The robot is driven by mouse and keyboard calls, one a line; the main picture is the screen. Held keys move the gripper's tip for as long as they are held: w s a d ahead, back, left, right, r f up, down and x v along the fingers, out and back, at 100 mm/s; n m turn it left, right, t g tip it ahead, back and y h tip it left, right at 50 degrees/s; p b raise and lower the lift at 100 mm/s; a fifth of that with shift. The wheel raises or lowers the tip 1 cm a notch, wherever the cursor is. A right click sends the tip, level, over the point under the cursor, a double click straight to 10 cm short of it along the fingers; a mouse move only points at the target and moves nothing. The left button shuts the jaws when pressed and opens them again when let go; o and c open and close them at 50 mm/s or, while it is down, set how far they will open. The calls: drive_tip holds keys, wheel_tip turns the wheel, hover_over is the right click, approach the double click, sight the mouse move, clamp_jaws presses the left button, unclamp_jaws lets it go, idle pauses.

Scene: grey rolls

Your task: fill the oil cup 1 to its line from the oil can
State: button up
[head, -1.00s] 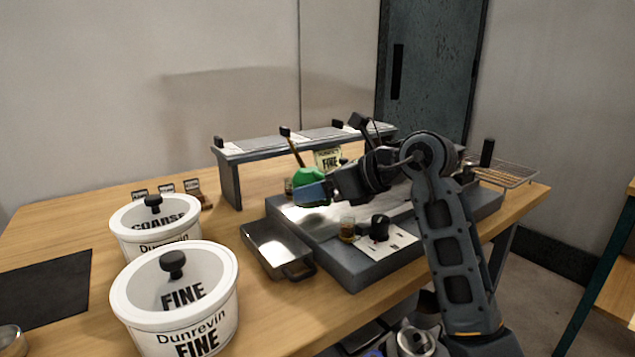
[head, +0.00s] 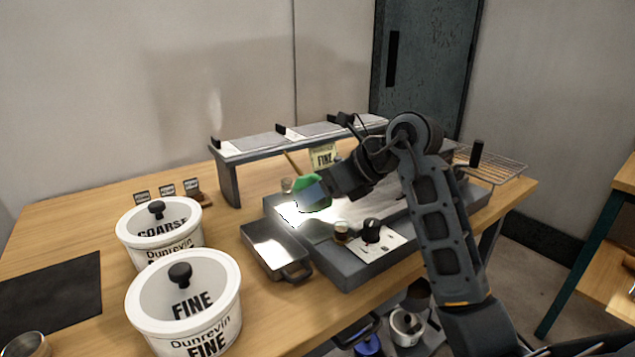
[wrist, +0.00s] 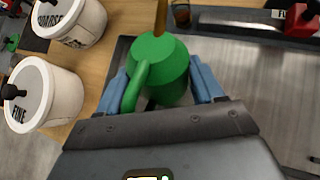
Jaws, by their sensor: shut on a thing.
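My gripper (head: 311,194) is shut on the green oil can (head: 306,182), above the grey machine bed. In the wrist view the can (wrist: 160,65) sits between the blue fingers, and its brass spout (wrist: 161,16) runs out of the top edge, so its tip is hidden there. A small glass cup with dark amber content (head: 341,232) stands at the machine's front, left of a black knob. A second small glass (head: 286,185) stands behind the can. No number is readable on either, so I cannot tell which is cup 1. Fill lines are too small to see.
Two white lidded crocks, COARSE (head: 160,230) and FINE (head: 185,310), stand at the left. A metal tray (head: 275,250) sits before the machine (head: 350,275). A raised shelf (head: 228,185) runs behind it, and a wire rack (head: 495,165) is at the right.

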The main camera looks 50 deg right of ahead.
drive_tip(key=shift+s+r+g+p, duration=0.35)
drive_tip(key=shift+g+p, duration=0.25)
drive_tip(key=shift+p, duration=0.7)
drive_tip(key=p, duration=0.2)
drive_tip(key=g+p, duration=0.1)
drive_tip(key=shift+s+a+r+m+g+y+p, duration=0.1)
drive_tip(key=shift+r+m+g+y+p, duration=0.2)
drive_tip(key=shift+p, duration=0.05)
drive_tip(key=shift+r+g+p, duration=0.2)
drive_tip(key=shift+g+p, duration=0.1)
drive_tip(key=shift+p, duration=0.2)
drive_tip(key=r+g+p, duration=0.1)
drive_tip(key=p, duration=0.2)
drive_tip(key=shift+r+p, duration=0.15)
drive_tip(key=shift+p, duration=0.35)
